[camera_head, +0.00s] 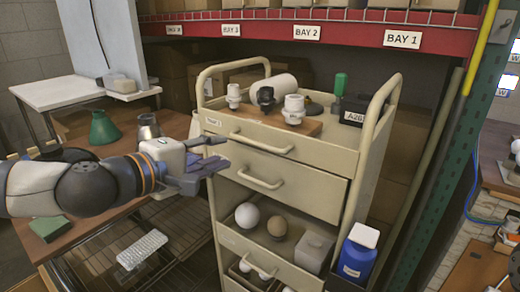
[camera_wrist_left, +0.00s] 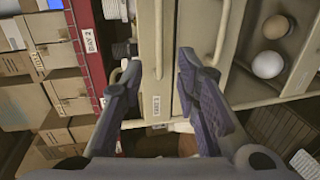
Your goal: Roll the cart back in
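The beige cart (camera_head: 365,150) stands in front of the shelf bay, with a looped rail at each end of its top. Its two drawers have bar handles: an upper handle (camera_head: 262,143) and a lower handle (camera_head: 260,180). My left gripper (camera_head: 222,152) is open beside the cart's drawer fronts, its fingers pointing at them. I cannot tell whether a finger touches the cart. My right gripper is not in view.
The cart top carries white lamp parts (camera_head: 293,108), a green-handled tool (camera_head: 340,85) and a black box. A wooden table (camera_head: 95,225) stands left; a red shelf beam (camera_head: 350,35) is behind.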

